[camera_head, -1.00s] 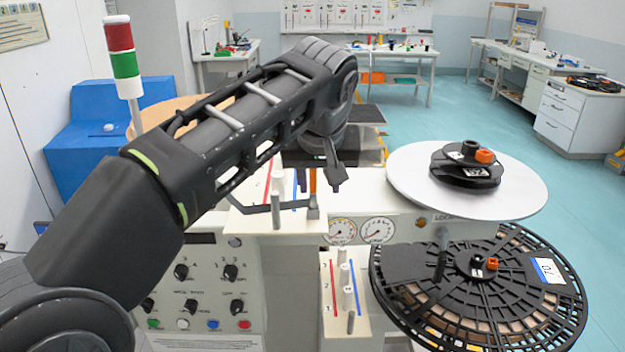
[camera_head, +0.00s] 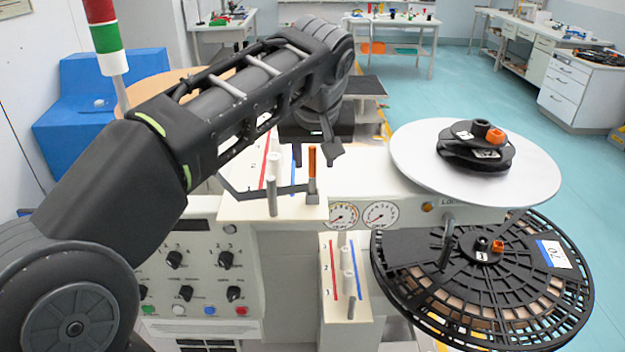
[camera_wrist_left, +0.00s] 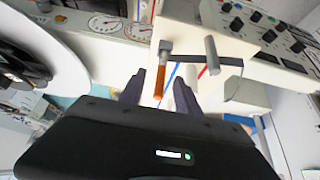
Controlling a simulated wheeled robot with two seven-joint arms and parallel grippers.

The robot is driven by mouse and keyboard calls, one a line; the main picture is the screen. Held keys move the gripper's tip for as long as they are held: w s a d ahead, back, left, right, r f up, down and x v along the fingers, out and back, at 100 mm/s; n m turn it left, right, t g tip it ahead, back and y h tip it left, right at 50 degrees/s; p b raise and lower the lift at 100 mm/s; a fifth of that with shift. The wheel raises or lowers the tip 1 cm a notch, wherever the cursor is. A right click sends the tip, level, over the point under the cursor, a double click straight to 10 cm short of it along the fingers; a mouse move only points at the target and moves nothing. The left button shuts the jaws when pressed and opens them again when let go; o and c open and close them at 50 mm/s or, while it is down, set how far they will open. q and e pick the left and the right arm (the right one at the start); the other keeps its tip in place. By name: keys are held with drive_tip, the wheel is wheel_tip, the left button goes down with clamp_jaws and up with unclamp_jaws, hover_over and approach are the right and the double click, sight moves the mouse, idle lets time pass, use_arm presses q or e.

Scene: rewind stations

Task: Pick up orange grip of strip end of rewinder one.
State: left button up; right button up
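The orange grip (camera_head: 312,162) of the strip end stands upright on a small metal post at the front edge of the white guide ledge (camera_head: 240,208). A dark strip (camera_head: 258,191) runs left from its foot. My left gripper (camera_head: 316,150) reaches over the ledge beside the top of the grip; part of it is hidden behind its own arm. In the left wrist view the two fingers (camera_wrist_left: 158,92) are apart, and the orange grip (camera_wrist_left: 160,82) shows in line with the gap between them. I cannot tell whether it touches a finger. My right gripper is not in view.
A grey round plate (camera_head: 410,150) with a black reel (camera_head: 475,145) is to the right, above a large black slotted reel (camera_head: 480,300). A second ledge with pins (camera_head: 345,300) is lower down. A red and green signal post (camera_head: 106,40) stands at left.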

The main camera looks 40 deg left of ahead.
sight(313, 166)
use_arm(q)
drive_tip(key=p+x, duration=0.1)
drive_tip(key=x, duration=0.4)
drive_tip(key=shift+a+f, duration=0.1)
drive_tip(key=shift+a, duration=0.05)
idle(0.7)
clamp_jaws()
idle(0.4)
